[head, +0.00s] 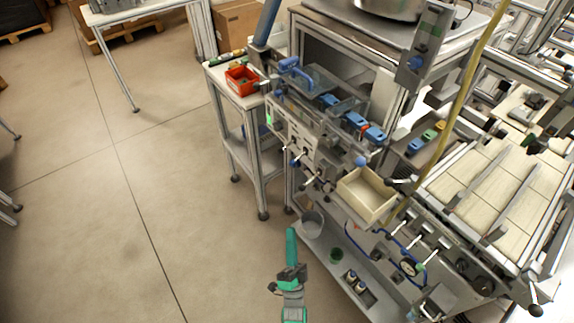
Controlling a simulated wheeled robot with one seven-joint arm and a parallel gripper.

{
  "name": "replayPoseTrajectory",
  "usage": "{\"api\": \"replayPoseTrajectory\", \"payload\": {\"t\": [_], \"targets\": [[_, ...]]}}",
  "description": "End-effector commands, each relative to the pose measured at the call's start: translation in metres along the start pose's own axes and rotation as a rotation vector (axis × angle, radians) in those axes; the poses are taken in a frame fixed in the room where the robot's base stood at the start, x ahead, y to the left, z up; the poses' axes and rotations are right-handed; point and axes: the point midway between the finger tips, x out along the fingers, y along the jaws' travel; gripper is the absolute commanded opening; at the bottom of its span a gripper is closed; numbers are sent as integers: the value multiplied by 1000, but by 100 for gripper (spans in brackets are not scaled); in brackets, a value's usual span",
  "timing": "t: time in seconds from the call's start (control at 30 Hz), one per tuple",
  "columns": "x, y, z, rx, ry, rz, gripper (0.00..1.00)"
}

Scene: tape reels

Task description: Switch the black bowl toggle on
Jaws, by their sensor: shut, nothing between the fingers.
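My gripper (290,246) is at the bottom centre, with slim teal fingers together and empty, pointing up the picture. It appears apart from the machine, with bare floor to its left. The machine's front panel (301,137) carries several small levers and knobs, including a dark-tipped lever (285,149). I cannot tell which of them is the black bowl toggle, or its position. A round metal bowl (388,8) is partly cut off at the top edge.
A cream bin (367,196) juts from the machine's front. A lower shelf (345,262) holds a clear cup (312,223) and small items. A side stand (240,98) carries a red box (242,80). A yellow hose (455,110) hangs at right.

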Motion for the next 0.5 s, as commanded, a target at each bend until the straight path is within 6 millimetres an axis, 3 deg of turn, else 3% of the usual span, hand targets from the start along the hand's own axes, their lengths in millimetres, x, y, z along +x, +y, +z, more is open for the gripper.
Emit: {"api": "replayPoseTrajectory", "payload": {"t": [0.1, 0.3, 0.5], "targets": [[32, 14, -3, 92, 16, -75, 0], [76, 28, -12, 235, 18, -187, 0], [102, 34, -19, 325, 8, -255, 0]]}}
